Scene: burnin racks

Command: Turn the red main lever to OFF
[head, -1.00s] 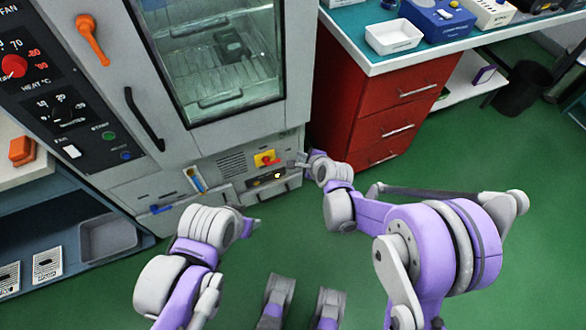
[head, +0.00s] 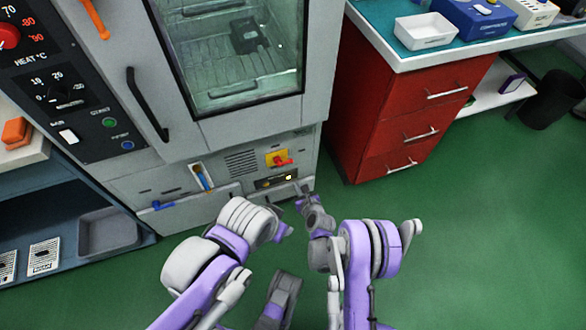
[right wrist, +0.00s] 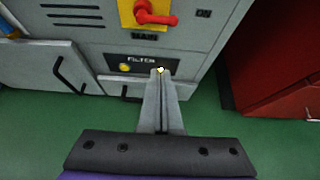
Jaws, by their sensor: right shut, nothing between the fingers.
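The red main lever (head: 284,162) sits on a yellow plate (head: 271,157) low on the front of the oven cabinet.
Right of the cabinet (head: 220,140) stands a red drawer unit (head: 385,110) under a bench with a white tray (head: 425,32). A black door handle (head: 146,105) and a blue-handled tool (head: 203,178) are on the cabinet's left part.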

